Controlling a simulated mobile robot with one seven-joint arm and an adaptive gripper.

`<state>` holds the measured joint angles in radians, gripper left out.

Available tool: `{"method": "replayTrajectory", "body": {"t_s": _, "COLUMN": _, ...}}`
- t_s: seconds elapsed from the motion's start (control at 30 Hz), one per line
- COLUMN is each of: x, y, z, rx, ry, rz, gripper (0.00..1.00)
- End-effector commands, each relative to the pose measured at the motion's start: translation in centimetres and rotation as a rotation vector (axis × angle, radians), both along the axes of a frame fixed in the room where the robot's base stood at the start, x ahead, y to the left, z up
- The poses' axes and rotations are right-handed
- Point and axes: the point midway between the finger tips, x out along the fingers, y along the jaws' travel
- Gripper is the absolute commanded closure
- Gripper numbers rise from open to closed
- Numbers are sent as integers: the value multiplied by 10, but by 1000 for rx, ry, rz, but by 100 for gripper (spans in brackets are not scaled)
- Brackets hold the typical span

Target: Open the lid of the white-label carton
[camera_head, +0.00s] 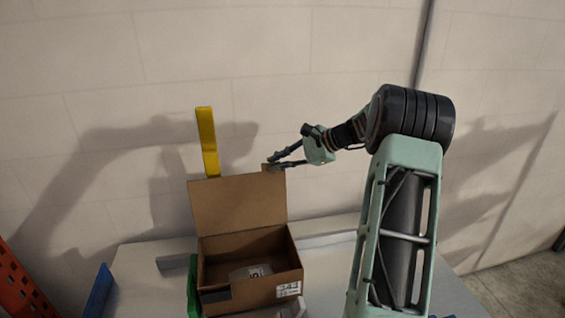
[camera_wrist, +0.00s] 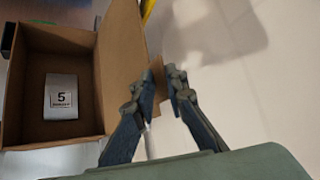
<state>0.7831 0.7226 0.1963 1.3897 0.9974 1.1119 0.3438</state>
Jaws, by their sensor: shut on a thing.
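The white-label carton (camera_head: 250,294) is a brown box on the light work surface, with a white label (camera_head: 288,289) on its front at the lower right. Its lid (camera_head: 238,204) stands up at the back, so the box is open. My gripper (camera_head: 269,164) is at the lid's upper right corner. In the wrist view my gripper (camera_wrist: 166,76) is shut on the lid's edge (camera_wrist: 128,45), with a small brown piece showing between the fingertips. Inside the carton (camera_wrist: 22,108) lies a grey-white item (camera_wrist: 61,96) marked 5.
A yellow upright strip (camera_head: 208,142) stands behind the lid. A green piece (camera_head: 193,288) and a blue piece (camera_head: 99,290) are left of the carton, and an orange rack (camera_head: 20,285) is at far left. The work surface (camera_head: 335,262) is bare right of the carton.

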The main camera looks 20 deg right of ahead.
Motion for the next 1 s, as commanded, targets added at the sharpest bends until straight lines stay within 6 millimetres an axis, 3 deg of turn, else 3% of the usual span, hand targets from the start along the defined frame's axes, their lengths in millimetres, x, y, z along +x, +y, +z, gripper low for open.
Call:
{"method": "replayTrajectory", "body": {"t_s": 0.23, "x": 10, "y": 2, "z": -4, "rx": 9, "ry": 53, "rz": 5, "gripper": 100}}
{"method": "replayTrajectory", "body": {"t_s": 0.73, "x": 12, "y": 2, "z": -5, "rx": 13, "ry": 67, "rz": 6, "gripper": 100}}
{"method": "replayTrajectory", "body": {"t_s": 0.77, "x": 12, "y": 2, "z": -5, "rx": 13, "ry": 67, "rz": 6, "gripper": 86}}
{"method": "replayTrajectory", "body": {"t_s": 0.83, "x": 12, "y": 2, "z": -5, "rx": 14, "ry": 67, "rz": 5, "gripper": 78}}
{"method": "replayTrajectory", "body": {"t_s": 1.0, "x": 12, "y": 2, "z": -5, "rx": 14, "ry": 66, "rz": 4, "gripper": 78}}
